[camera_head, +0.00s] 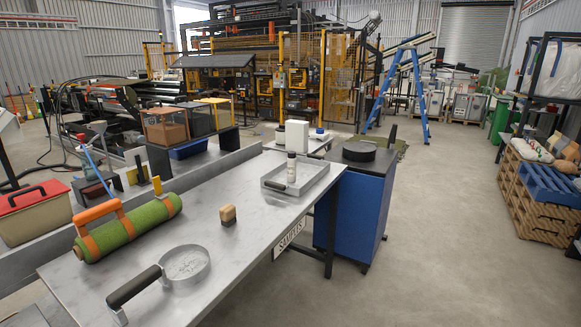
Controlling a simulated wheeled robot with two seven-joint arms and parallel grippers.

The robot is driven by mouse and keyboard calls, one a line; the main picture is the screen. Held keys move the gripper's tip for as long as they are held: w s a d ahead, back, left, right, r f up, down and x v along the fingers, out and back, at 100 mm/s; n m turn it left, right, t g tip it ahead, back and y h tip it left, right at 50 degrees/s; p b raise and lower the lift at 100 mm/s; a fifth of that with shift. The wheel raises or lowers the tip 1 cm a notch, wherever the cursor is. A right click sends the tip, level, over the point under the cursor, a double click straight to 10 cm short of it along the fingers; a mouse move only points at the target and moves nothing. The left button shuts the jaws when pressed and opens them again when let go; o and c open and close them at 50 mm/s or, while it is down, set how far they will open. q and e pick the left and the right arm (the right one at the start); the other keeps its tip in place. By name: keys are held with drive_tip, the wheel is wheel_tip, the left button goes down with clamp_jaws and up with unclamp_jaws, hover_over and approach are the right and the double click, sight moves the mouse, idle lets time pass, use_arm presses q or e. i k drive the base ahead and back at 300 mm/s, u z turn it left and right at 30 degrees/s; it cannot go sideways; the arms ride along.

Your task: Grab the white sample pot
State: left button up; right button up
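Neither of my grippers is in view.
A blue cabinet (347,215) stands beyond the bench.

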sight(292, 162)
drive_tip(key=k, duration=0.5)
drive_tip(key=z, duration=1.05)
drive_tip(key=i, duration=1.05)
drive_tip(key=z, duration=0.6)
drive_tip(key=i, duration=1.15)
drive_tip(key=u, duration=1)
drive_tip(key=i, duration=0.9)
drive_tip(key=u, duration=0.8)
